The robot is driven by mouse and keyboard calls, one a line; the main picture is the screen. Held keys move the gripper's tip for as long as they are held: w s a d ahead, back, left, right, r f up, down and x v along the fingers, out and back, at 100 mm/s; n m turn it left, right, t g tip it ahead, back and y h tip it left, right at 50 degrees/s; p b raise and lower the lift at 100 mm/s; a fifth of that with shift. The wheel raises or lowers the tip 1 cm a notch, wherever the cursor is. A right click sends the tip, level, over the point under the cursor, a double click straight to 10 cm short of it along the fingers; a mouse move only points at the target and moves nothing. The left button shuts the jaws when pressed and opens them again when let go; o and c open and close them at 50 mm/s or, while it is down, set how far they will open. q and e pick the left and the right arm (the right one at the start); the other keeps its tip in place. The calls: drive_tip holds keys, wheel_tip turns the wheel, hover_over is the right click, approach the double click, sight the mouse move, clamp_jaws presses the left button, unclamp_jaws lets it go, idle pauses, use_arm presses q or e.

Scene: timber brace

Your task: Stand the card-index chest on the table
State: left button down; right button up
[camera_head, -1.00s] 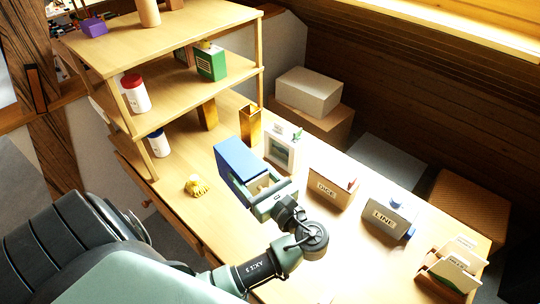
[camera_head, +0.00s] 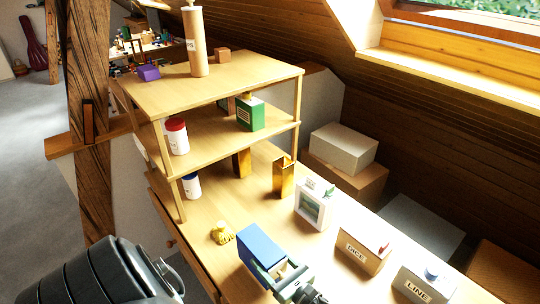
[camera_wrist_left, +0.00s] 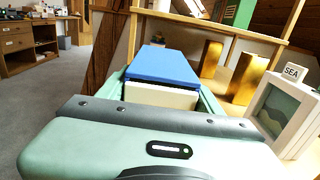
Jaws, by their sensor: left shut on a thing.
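The card-index chest is a box with a blue top and a cream front; I take it to be the blue box (camera_head: 259,247) near the table's front left. My left gripper (camera_head: 285,279) is at its near end, shut on it. In the left wrist view the blue-topped chest (camera_wrist_left: 167,68) lies between my green fingers (camera_wrist_left: 165,92), its cream end facing me. Whether its underside touches the table (camera_head: 215,210) is hidden. My right gripper is not in view.
A yellow object (camera_head: 222,233) lies left of the chest. A SEA frame (camera_head: 313,207), DICE box (camera_head: 362,250) and LINE box (camera_head: 424,284) stand to the right. Brass-coloured bookends (camera_head: 283,178) and a shelf unit (camera_head: 215,78) with jars stand behind.

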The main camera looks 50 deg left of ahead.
use_arm(q)
drive_tip(key=shift+f+b, duration=0.45)
drive_tip(key=shift+f, duration=1.5)
drive_tip(key=shift+f, duration=0.1)
drive_tip(key=shift+c, duration=1.4)
unclamp_jaws()
drive_tip(key=shift+r, duration=0.2)
drive_tip(key=s+d+b, duration=0.1)
drive_tip(key=d+b, duration=0.2)
drive_tip(key=d, duration=0.9)
